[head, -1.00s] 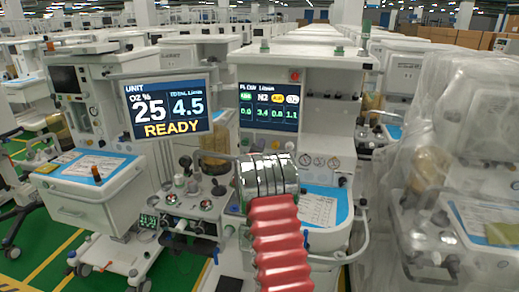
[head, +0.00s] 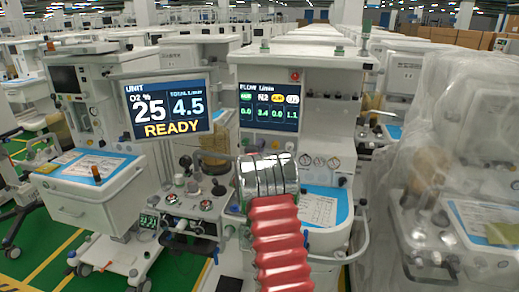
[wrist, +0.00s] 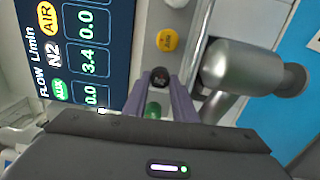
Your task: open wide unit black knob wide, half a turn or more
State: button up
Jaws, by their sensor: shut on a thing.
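The black knob (wrist: 160,77) shows in the wrist view between the tips of my gripper's purple fingers (wrist: 164,84). My gripper is shut on it. Its turn angle is too small to read. In the head view my own arm hides the gripper and the knob. The wide unit (head: 325,90) stands right of centre in the head view, with its flow screen (head: 270,107). In the wrist view this screen (wrist: 85,50) reads N2 3.4, AUX 0.0 and AIR 0.0.
A green knob (wrist: 153,108) sits close to the black one, between my fingers further back. A yellow knob (wrist: 167,40) is on the other side. A grey metal cylinder (wrist: 240,68) is close to the right of my fingers. A plastic-wrapped cart (head: 450,160) stands at right.

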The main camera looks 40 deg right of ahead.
jog(key=o, duration=1)
jog(key=shift+f, duration=0.4)
jog(key=shift+o, duration=0.2)
jog(key=shift+s+a, duration=0.15)
